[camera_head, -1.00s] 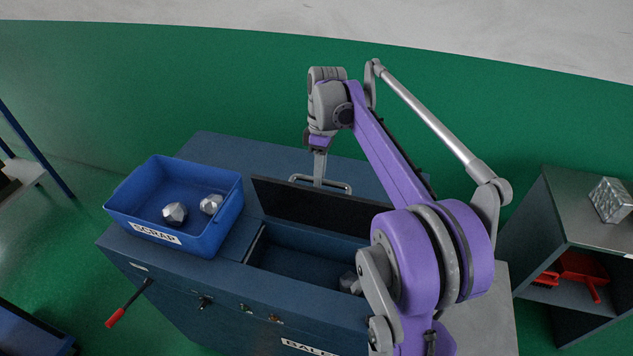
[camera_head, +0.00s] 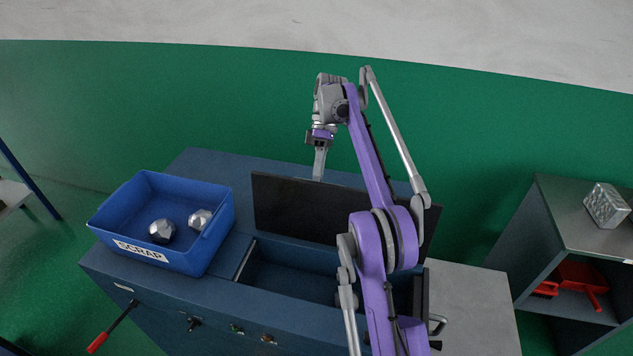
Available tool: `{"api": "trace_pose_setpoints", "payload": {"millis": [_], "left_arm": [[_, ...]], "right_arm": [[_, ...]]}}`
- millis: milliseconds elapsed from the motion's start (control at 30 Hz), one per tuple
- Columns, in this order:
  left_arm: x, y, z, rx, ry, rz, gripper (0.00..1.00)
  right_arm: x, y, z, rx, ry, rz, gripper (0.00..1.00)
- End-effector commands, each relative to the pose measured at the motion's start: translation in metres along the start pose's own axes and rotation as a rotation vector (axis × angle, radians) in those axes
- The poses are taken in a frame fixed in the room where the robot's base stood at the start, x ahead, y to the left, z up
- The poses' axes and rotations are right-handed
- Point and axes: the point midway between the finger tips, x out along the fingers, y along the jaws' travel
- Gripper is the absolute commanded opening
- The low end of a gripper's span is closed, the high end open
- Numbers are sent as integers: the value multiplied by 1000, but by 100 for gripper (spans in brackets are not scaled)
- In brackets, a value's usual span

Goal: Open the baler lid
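The baler (camera_head: 215,296) is a dark blue cabinet with an open chamber (camera_head: 290,270) in its top. Its lid (camera_head: 300,207) stands raised and nearly upright at the chamber's back edge, its dark inner face towards me. My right gripper (camera_head: 319,166) is behind the lid's top edge, left of its middle. Its fingers look closed together, and their tips and the lid handle are hidden behind the lid. My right arm crosses in front of the lid's right part and the chamber. My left gripper is not in view.
A blue scrap bin (camera_head: 207,250) with silver lumps (camera_head: 162,231) stands on the baler's left top. A red-gripped lever (camera_head: 97,343) sticks out at the front left. A shelf (camera_head: 560,215) at right holds a metal cube (camera_head: 606,205) and red items (camera_head: 580,282).

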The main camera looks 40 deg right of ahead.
Motion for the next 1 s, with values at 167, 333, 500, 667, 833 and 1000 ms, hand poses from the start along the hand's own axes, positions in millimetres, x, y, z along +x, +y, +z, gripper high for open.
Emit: {"api": "trace_pose_setpoints", "payload": {"millis": [167, 333, 500, 667, 833, 1000], "left_arm": [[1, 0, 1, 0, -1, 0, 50], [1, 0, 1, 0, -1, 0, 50], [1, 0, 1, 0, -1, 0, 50], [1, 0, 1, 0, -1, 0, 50], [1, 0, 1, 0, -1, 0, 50], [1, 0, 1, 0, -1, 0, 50]], "right_arm": [[0, 2, 0, 0, -1, -8, 0], [0, 2, 0, 0, -1, -9, 0], [0, 2, 0, 0, 0, -9, 0], [0, 1, 0, 0, 0, -9, 47], [-1, 1, 0, 0, 0, -9, 50], [-1, 1, 0, 0, 0, -7, 50]]}}
